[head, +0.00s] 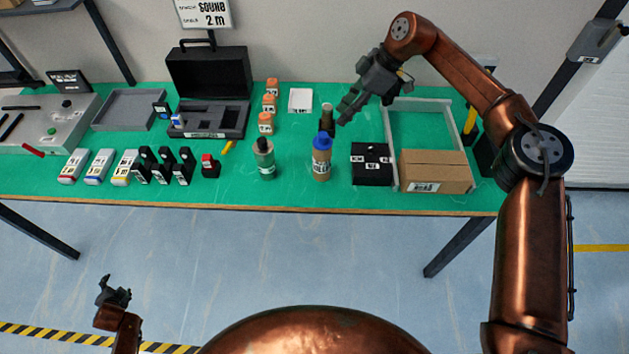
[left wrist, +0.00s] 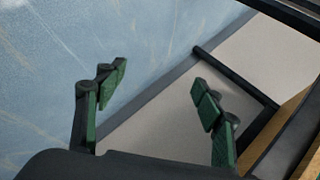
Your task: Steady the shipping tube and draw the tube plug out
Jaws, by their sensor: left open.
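The shipping tube (head: 321,170) is a short brown cylinder with a label, standing upright on the green table (head: 225,192). The blue tube plug (head: 322,142) sits in its top end. My right gripper (head: 346,112) hangs above the table, behind and slightly right of the tube in the head view, apart from the plug; its finger gap is too small to judge. My left gripper (head: 106,284) is low at the left, in front of the table and far from the tube. Its fingers are apart and empty in the left wrist view (left wrist: 160,100).
A dark bottle (head: 327,120) stands just behind the tube, near my right gripper. A green bottle (head: 264,160) stands left of the tube, and a black box (head: 371,165) stands right. A cardboard box (head: 435,172) lies further right. Open floor lies before the table.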

